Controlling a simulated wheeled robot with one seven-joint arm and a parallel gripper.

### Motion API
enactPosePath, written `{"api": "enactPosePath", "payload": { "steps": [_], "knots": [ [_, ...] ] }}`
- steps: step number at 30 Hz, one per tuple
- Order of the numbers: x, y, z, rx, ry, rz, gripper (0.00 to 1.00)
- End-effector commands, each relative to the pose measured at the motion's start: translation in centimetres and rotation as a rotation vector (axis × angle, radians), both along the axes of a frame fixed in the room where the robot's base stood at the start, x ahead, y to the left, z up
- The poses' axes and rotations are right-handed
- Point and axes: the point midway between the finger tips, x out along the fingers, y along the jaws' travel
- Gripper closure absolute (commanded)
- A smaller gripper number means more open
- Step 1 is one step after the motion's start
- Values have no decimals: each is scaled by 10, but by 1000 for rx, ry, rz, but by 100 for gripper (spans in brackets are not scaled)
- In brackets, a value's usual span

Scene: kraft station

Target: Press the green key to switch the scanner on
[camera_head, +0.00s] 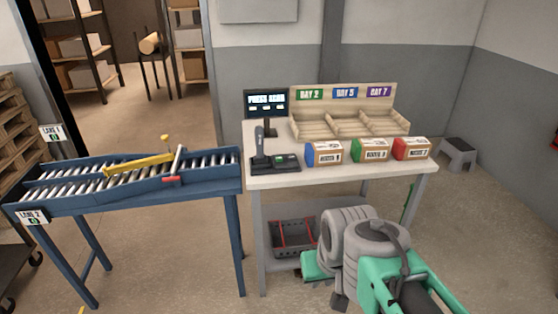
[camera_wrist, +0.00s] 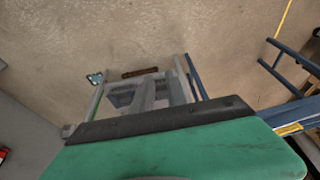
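The scanner (camera_head: 260,142) is a dark handheld device standing upright on the left part of the workbench. A dark key unit (camera_head: 276,163) lies at its foot, with a small green spot on it; single keys are too small to read. A black monitor (camera_head: 266,101) behind it shows white text that seems to begin with "PRESS". My gripper (camera_head: 318,264) is low in front of the bench, below its top and well apart from the scanner. Its fingers are hidden behind my arm.
The workbench (camera_head: 350,177) carries a blue, a green and a red-marked box (camera_head: 411,149) along its front, before a wooden sorting rack (camera_head: 348,122). A crate (camera_head: 290,238) sits on its lower shelf. A blue roller conveyor (camera_head: 213,189) stands at left; a step stool (camera_head: 458,153) at right.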

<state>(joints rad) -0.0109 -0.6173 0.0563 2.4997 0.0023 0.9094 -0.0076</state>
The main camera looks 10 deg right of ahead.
Motion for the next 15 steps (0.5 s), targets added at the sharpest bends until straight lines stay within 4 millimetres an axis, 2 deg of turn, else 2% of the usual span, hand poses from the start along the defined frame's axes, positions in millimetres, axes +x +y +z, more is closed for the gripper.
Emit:
{"api": "enactPosePath", "payload": {
  "steps": [1, 6, 15],
  "knots": [
    [0, 0, 0, 0, 0, 0, 87],
    [0, 0, 0, 0, 0, 0, 100],
    [0, 0, 0, 0, 0, 0, 100]
  ]
}}
